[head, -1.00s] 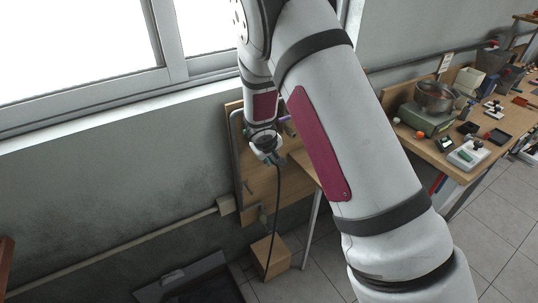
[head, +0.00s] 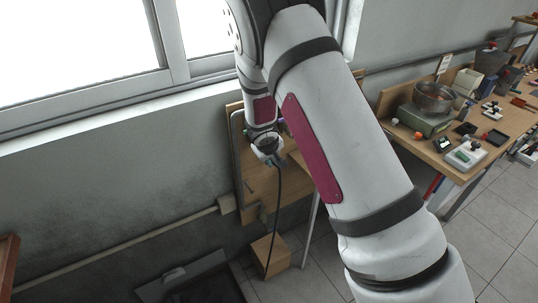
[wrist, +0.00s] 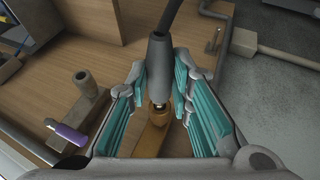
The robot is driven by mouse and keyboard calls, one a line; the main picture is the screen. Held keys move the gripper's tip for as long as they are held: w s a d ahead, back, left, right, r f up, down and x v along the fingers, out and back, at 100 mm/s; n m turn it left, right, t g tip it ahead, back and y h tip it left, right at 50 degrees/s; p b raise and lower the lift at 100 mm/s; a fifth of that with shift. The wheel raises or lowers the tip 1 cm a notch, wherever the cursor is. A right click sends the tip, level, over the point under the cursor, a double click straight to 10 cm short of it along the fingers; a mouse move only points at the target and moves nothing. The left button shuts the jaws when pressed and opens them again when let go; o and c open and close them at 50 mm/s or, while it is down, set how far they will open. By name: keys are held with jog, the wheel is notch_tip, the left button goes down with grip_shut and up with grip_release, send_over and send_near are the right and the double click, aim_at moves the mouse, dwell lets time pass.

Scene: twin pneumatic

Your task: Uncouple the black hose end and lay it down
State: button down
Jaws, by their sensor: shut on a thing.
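The black hose end (wrist: 158,68) is between the teal-padded fingers of my gripper (wrist: 160,78) in the wrist view, and the fingers are shut on it. Its narrow metal tip points at a brass fitting (wrist: 155,118) on the wooden board (wrist: 190,30). I cannot tell whether the tip is still inside the fitting. In the head view my gripper (head: 268,157) is in front of the board (head: 248,180), and the black hose (head: 279,200) hangs from it towards the floor. My arm hides part of the board there.
A purple piece (wrist: 68,133) sits by a grey pipe-like fitting (wrist: 90,100) beside the brass one. A wooden box (head: 270,254) stands on the floor below the board. A cluttered workbench (head: 428,152) is to the right. A dark case (head: 195,280) lies at the lower left.

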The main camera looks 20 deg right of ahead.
jog(key=shift+s+d+p, duration=0.2)
jog(key=shift+s+p, duration=0.45)
jog(key=shift+p, duration=0.35)
jog(key=shift+s+d+p, duration=0.15)
jog(key=shift+s+p, duration=0.45)
jog(key=shift+p, duration=0.4)
dwell(1.8)
jog(key=shift+s+d+p, duration=0.25)
jog(key=shift+s+p, duration=0.05)
jog(key=shift+s, duration=0.65)
jog(key=shift+s+d+p, duration=0.25)
jog(key=shift+s, duration=0.7)
jog(key=shift+w, duration=0.1)
